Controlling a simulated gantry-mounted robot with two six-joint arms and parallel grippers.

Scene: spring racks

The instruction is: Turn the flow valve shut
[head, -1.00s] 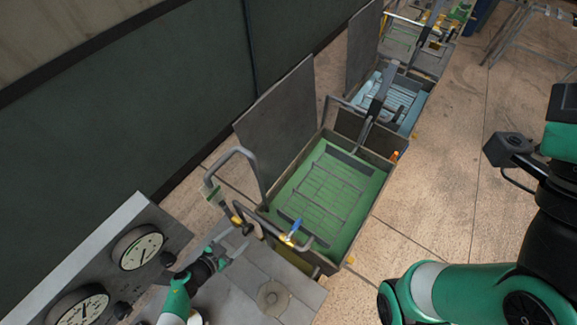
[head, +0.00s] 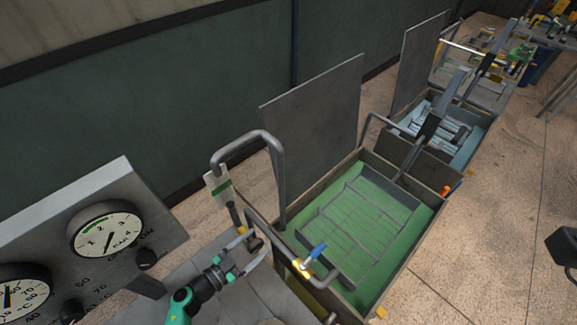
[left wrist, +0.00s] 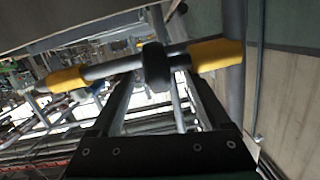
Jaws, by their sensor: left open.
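A grey pipe with yellow collars and a dark valve fitting (head: 255,243) runs at the near-left corner of the green tank. In the left wrist view the pipe crosses the picture, with a black knob (left wrist: 156,66) between its two yellow collars. My left gripper (head: 259,258) is open, its fingers pointing at this fitting. In the wrist view the knob shows between the fingertips; I cannot tell whether they touch it. A second valve with a blue lever (head: 317,251) sits on a yellow body to the right. Which one is the flow valve is unclear. My right gripper is out of view.
A gauge panel (head: 150,197) with dials and black knobs stands at left. The green tank (head: 436,203) holds a wire rack, with an upright grey lid (head: 318,120) behind it. A bent grey pipe (head: 262,137) rises above my gripper.

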